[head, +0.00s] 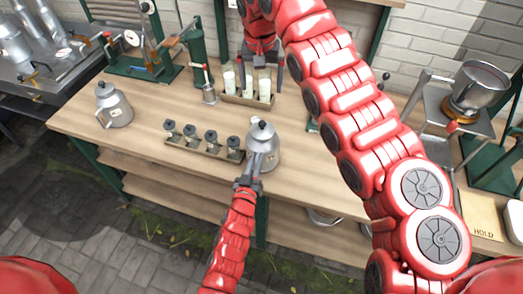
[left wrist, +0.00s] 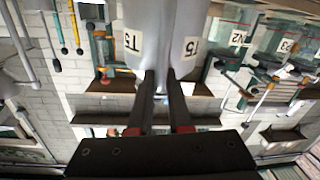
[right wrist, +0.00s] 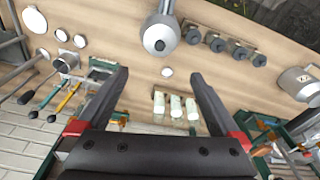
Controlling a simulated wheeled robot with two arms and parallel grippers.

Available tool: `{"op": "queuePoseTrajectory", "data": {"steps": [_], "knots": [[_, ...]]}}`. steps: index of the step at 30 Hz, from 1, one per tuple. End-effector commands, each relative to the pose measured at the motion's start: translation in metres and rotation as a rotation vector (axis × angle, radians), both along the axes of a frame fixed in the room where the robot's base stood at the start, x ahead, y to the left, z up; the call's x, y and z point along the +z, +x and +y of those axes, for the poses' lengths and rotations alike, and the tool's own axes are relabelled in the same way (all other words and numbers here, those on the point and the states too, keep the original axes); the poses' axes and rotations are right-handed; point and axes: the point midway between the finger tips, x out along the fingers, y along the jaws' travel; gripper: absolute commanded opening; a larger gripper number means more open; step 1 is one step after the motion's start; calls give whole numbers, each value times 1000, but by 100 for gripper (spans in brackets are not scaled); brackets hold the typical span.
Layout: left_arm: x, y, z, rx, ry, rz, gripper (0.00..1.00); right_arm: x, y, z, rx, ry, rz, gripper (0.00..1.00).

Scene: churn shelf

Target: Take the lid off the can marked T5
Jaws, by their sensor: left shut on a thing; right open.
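The can marked T5 (head: 263,157) is a grey metal can on the wooden bench, with its lid (head: 262,131) on top. Its T5 labels (left wrist: 135,42) show in the left wrist view. My left gripper (head: 254,177) is shut on the front of the T5 can; its fingers (left wrist: 160,75) hide the exact grip. My right gripper (head: 262,82) is open and empty, above the back of the bench behind the can. In the right wrist view the lid (right wrist: 160,36), with a dark knob, is beyond the open fingers (right wrist: 158,75).
A rack of several dark-topped jars (head: 204,141) stands just left of the can. A tray of white-filled glasses (head: 246,96) sits under my right gripper. Another can (head: 115,107) stands at the left. A metal pot on a stand (head: 476,92) is at the right.

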Motion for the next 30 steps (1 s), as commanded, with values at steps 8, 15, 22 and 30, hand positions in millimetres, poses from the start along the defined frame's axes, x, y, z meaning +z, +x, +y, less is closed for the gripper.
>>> {"op": "queuePoseTrajectory", "data": {"steps": [8, 15, 22, 30], "knots": [[1, 0, 0, -1, -2, -1, 0, 0, 0, 0, 0, 0, 0, 100], [1, 0, 0, -1, -2, -2, 0, -1, 0, 0, 0, 0, 0, 100], [1, 0, 0, -1, -2, -2, 0, -41, 4, -2, 0, -2, 7, 100], [1, 0, 0, -1, -1, -2, 0, -78, 9, -2, 0, -2, 3, 100]]}}
